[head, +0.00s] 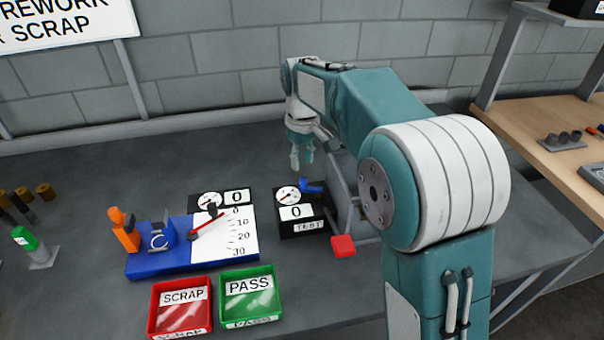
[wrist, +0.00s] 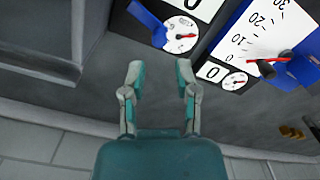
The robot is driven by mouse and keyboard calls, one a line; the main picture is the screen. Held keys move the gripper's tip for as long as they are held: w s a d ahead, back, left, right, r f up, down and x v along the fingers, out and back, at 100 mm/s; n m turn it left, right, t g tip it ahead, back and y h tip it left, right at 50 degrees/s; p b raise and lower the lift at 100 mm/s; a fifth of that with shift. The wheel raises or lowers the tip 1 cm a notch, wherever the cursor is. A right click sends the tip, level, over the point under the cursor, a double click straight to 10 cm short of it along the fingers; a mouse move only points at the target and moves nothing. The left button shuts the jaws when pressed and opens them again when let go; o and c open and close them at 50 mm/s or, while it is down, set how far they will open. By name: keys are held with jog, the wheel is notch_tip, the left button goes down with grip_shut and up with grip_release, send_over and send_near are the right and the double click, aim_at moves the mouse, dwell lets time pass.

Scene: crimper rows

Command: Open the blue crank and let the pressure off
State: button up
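The blue crank (head: 312,186) is a small lever on top of the black test box (head: 303,228), beside its round dial (head: 287,195). The box's display reads 0, and its label says TEST. In the wrist view the blue crank (wrist: 146,20) lies at the top, left of the dial (wrist: 182,33) with its red needle. My gripper (head: 302,160) hangs over the bench behind the box, pointing down. In the wrist view its two teal fingers (wrist: 158,78) are apart with nothing between them. The fingers do not touch the crank.
A blue gauge base (head: 180,262) with a white scale and red pointer stands left of the box. A red SCRAP tray (head: 180,305) and green PASS tray (head: 250,295) lie in front. A red block (head: 343,246) is right of the box. A grey wall rises behind.

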jog(key=shift+r, duration=2.75)
jog(key=s+d+r+m+t, duration=0.4)
jog(key=s+d, duration=0.5)
jog(key=s, duration=0.5)
jog(key=s+d+f+m, duration=0.1)
jog(key=s+d+f, duration=0.1)
jog(key=s, duration=0.5)
jog(key=s+d+f+m+t, duration=0.1)
jog(key=s+d+f+m, duration=0.1)
jog(key=s, duration=0.5)
jog(key=shift+s+d+f+m+t, duration=0.3)
jog(key=shift+d+f, duration=0.55)
jog(key=shift+f, duration=0.05)
